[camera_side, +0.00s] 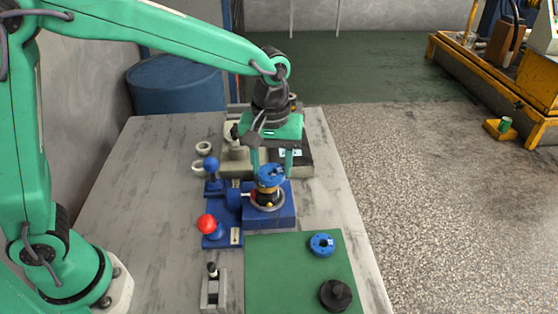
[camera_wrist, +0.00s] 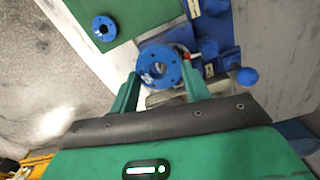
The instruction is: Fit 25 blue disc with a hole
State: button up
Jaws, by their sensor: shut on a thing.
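A blue disc with a hole (camera_side: 270,172) is between the fingers of my gripper (camera_side: 271,167), directly over the motor assembly on the blue fixture (camera_side: 284,214). In the wrist view the blue disc (camera_wrist: 148,78) shows its central hole and white marking, with my gripper's (camera_wrist: 160,80) green fingers shut on its two sides. Below the disc, a yellowish and dark part (camera_side: 267,192) stands inside a grey ring (camera_side: 268,207). I cannot tell whether the disc touches that part.
A second blue disc (camera_side: 322,244) lies on the green mat (camera_side: 275,275), near a black round part (camera_side: 335,294). A red-ball handle (camera_side: 207,223) and a blue-ball handle (camera_side: 210,163) stand left of the fixture. Grey rings (camera_side: 203,148) lie further back. The table's left side is clear.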

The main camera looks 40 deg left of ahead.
jog(key=shift+n, duration=0.7)
jog(key=w+a, duration=0.2)
jog(key=a, duration=0.1)
jog(key=w+a+r, duration=0.1)
jog(key=a, duration=0.1)
jog(key=shift+w, duration=0.3)
jog(key=shift+d+f, duration=0.1)
jog(key=shift+f, duration=1.6)
jog(key=shift+f, duration=0.75)
dwell(2.8)
jog(key=o, duration=1.6)
jog(key=shift+r, duration=0.1)
